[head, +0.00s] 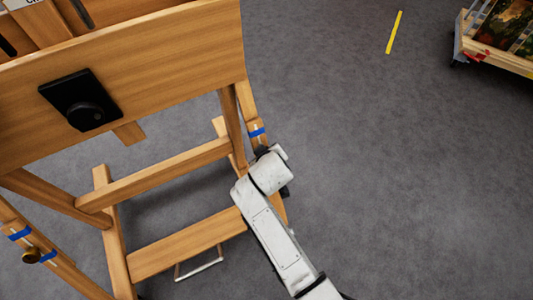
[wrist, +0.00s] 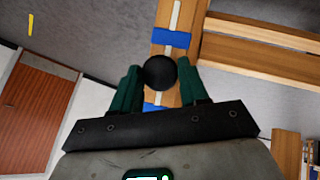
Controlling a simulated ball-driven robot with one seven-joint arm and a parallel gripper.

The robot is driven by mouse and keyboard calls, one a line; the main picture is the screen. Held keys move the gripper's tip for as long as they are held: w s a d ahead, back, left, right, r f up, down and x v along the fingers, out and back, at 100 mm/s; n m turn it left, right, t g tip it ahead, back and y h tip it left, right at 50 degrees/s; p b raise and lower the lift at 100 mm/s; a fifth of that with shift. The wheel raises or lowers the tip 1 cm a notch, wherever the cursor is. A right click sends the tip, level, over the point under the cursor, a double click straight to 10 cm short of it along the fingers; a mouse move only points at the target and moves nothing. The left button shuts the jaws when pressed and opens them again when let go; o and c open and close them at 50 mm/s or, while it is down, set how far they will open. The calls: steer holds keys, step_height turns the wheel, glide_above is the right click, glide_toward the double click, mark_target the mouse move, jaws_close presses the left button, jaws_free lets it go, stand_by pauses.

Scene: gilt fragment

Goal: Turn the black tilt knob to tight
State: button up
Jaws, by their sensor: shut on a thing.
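A round black knob (wrist: 160,73) sits on a wooden upright (wrist: 171,12) of the easel, between two bands of blue tape. My gripper (wrist: 158,68) has its green fingers on either side of the knob and is shut on it. The knob's pointer or markings cannot be made out. In the head view, the same taped upright (head: 256,122) stands at the easel's right side. My arm's end covers the knob and my fingers there.
The wooden easel (head: 190,160) fills the left, with a black plate and dial (head: 78,98) on its board. A cart (head: 500,60) stands far right. Grey floor (head: 400,170) is clear to the right.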

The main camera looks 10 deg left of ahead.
steer(key=shift+d+f, duration=0.1)
steer(key=shift+f, duration=0.05)
steer(key=o, duration=1)
steer(key=p+v, duration=0.3)
steer(key=v, duration=0.8)
steer(key=shift+p, duration=0.3)
